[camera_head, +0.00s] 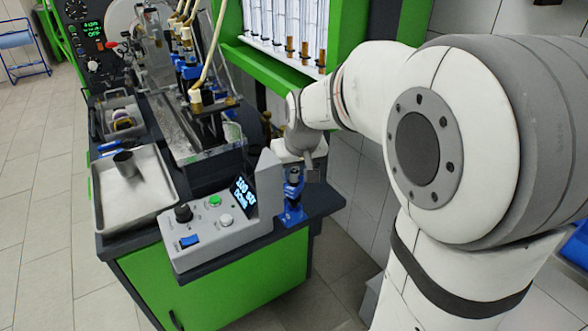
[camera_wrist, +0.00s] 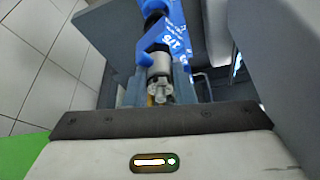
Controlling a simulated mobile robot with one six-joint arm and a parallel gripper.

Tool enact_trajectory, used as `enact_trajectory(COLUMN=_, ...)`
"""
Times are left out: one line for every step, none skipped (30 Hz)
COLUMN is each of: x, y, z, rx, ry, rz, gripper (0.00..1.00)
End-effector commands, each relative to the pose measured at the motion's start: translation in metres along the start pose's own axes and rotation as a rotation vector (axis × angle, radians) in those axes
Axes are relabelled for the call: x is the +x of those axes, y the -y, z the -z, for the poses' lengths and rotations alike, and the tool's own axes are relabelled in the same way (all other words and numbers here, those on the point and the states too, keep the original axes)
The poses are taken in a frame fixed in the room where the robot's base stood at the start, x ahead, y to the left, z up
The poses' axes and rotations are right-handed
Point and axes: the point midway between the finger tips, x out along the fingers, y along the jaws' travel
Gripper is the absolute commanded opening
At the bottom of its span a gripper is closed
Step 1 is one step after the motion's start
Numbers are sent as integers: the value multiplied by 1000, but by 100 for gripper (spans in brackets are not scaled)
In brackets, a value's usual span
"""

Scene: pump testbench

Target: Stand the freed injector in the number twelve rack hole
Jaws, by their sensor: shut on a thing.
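My gripper (camera_head: 309,167) is at the right end of the bench, just above a blue clamp stand (camera_head: 292,212). In the wrist view its fingers (camera_wrist: 160,88) are shut on the injector (camera_wrist: 159,66), a short silver metal body that shows end-on. The blue stand (camera_wrist: 174,38), with white lettering, shows just beyond the injector. In the head view the injector is mostly hidden by the gripper and stand. I cannot tell whether it still touches the stand.
A grey control box (camera_head: 225,225) with a display and upright panel stands close left of the gripper. A metal tray (camera_head: 115,200) holds a dark cup (camera_head: 125,163). A green-framed cabinet (camera_head: 285,70) with glass tubes stands behind. My arm fills the right side.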

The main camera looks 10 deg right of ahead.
Motion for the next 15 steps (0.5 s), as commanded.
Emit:
enact_trajectory(x=0, y=0, z=0, rx=0, ry=-2, rz=0, gripper=0)
enact_trajectory(x=0, y=0, z=0, rx=0, ry=-2, rz=0, gripper=0)
enact_trajectory(x=0, y=0, z=0, rx=0, ry=-2, rz=0, gripper=0)
enact_trajectory(x=0, y=0, z=1, rx=-1, ry=-2, rz=0, gripper=0)
enact_trajectory(x=-1, y=0, z=1, rx=-1, ry=-2, rz=0, gripper=0)
enact_trajectory(x=-1, y=0, z=1, rx=-1, ry=-2, rz=0, gripper=0)
enact_trajectory(x=-1, y=0, z=1, rx=-1, ry=-2, rz=0, gripper=0)
enact_trajectory(x=-1, y=0, z=1, rx=-1, ry=-2, rz=0, gripper=0)
enact_trajectory(x=0, y=0, z=0, rx=-1, ry=-2, rz=0, gripper=0)
enact_trajectory(x=0, y=0, z=0, rx=-1, ry=-2, rz=0, gripper=0)
enact_trajectory(x=1, y=0, z=0, rx=-1, ry=-2, rz=0, gripper=0)
enact_trajectory(x=2, y=0, z=-1, rx=-1, ry=-2, rz=0, gripper=0)
enact_trajectory(x=4, y=1, z=-1, rx=-1, ry=-2, rz=0, gripper=0)
enact_trajectory(x=5, y=1, z=-2, rx=-1, ry=-2, rz=0, gripper=0)
enact_trajectory(x=8, y=1, z=-3, rx=-1, ry=-2, rz=0, gripper=0)
